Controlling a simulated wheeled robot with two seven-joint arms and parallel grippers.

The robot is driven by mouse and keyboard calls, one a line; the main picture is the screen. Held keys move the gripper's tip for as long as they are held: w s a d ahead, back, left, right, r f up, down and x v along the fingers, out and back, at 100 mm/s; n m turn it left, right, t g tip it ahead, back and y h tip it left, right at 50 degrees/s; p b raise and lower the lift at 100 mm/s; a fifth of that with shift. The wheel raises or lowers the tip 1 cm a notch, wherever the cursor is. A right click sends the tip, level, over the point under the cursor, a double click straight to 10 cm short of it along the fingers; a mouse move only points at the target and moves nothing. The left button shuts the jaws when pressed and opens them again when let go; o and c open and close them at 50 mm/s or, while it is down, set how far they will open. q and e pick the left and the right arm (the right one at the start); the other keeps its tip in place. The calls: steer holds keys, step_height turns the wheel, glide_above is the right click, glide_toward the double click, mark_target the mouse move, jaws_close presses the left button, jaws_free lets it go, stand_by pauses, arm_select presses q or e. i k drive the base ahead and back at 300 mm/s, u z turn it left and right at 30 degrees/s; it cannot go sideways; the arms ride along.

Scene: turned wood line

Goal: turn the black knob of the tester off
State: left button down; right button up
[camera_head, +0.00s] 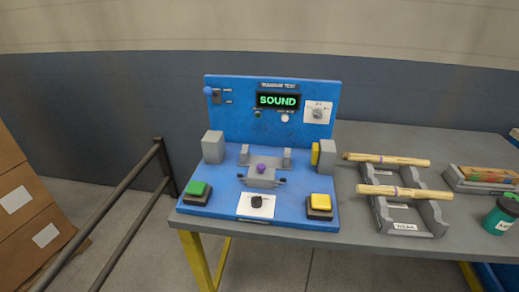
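The blue tester (225,122) stands on the grey table, with an upright back panel and a flat base. Its black knob (256,201) sits on a white plate at the front middle of the base, between a green button and a yellow button. The knob's pointer direction is too small to tell. The display (278,101) on the panel reads "SOUND" in green letters. Neither of my grippers is in view, and nothing covers the knob.
The green button (198,189) and yellow button (320,202) flank the knob. A grey clamp with a purple part (262,168) stands behind it. Right of the tester, a grey rack (407,217) bears wooden sticks. A dark railing (128,215) and cardboard boxes (25,205) stand left.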

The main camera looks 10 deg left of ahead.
mark_target(256, 202)
steer(key=z, duration=1.85)
steer(key=k, duration=1.1)
steer(key=u, duration=0.55)
